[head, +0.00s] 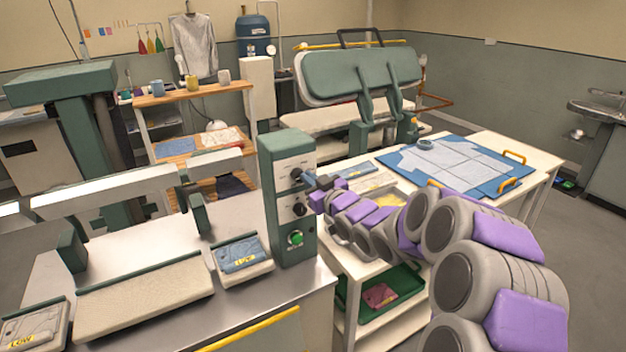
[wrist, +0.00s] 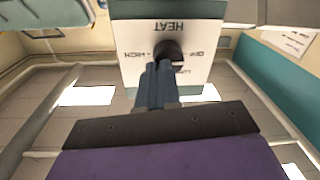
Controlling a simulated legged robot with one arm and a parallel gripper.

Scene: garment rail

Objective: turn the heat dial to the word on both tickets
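The heat dial (head: 297,174) is the upper dark knob on the green control box (head: 292,230). In the wrist view the heat dial (wrist: 170,48) sits on a white plate marked HEAT, upside down, with small words around it; one partly hidden behind the knob looks like LOW. My gripper (head: 309,180) is at the dial from the right. In the wrist view my gripper (wrist: 160,68) has its two blue-grey fingers close together, tips at the knob; whether they clamp it is unclear. One yellow ticket (head: 22,340) reads LOW; the other ticket (head: 243,262) is small and seems to read LOW.
A second dial (head: 299,209) and a green button (head: 295,238) lie below the heat dial. The metal press table (head: 160,240) is on the left. A white cart (head: 345,318) with a green tray stands under my arm. A blue board (head: 500,180) is on the table behind.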

